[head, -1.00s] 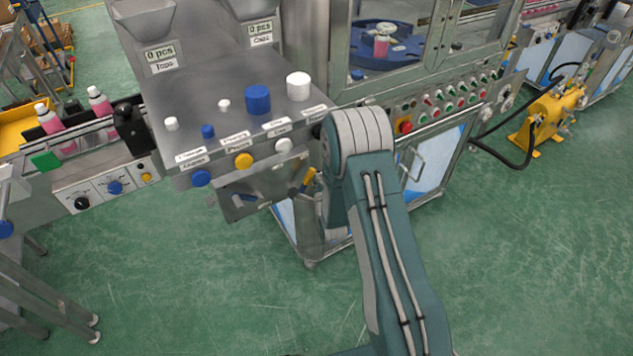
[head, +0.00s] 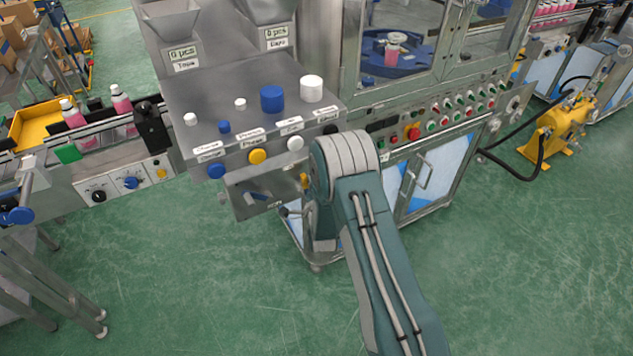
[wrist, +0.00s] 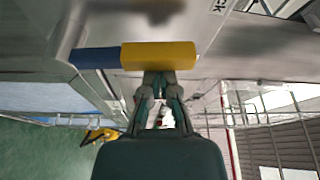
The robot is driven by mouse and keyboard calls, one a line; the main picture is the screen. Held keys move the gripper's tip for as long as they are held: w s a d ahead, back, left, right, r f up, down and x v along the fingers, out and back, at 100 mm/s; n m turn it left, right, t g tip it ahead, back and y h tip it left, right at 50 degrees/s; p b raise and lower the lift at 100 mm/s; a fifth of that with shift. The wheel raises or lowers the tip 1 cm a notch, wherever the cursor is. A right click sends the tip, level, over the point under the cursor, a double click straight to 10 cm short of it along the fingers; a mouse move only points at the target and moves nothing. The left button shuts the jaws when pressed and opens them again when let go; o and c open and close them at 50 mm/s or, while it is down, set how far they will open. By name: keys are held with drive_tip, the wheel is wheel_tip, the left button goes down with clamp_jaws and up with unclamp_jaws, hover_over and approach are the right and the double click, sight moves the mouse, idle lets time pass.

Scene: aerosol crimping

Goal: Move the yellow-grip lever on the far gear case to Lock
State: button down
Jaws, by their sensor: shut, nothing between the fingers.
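The yellow grip (wrist: 158,56) of the lever shows large in the wrist view, with a blue grip (wrist: 95,58) beside it on the left. My gripper (wrist: 160,78) is shut and empty, its fingertips right at the lower edge of the yellow grip; I cannot tell whether they touch. In the head view a small part of the yellow grip (head: 304,181) shows just left of my arm, under the button panel. A dark blue grip (head: 260,196) is on the metal plate left of it. My arm hides the gripper and most of the far gear case there.
The button panel (head: 240,115), with several caps and coloured knobs, overhangs the levers. A partial label ending in "CK" (wrist: 218,6) shows in the wrist view. The glazed machine cabinet (head: 425,190) stands on the right. The green floor (head: 200,290) in front is clear.

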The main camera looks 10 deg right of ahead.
drive_tip(key=a+n, duration=0.1)
drive_tip(key=a+n+t, duration=0.1)
drive_tip(key=n, duration=0.1)
drive_tip(key=shift+s+f, duration=0.15)
drive_tip(key=shift+s, duration=0.15)
drive_tip(key=shift+s+a, duration=0.15)
drive_tip(key=shift+a, duration=0.35)
drive_tip(key=shift+f, duration=0.1)
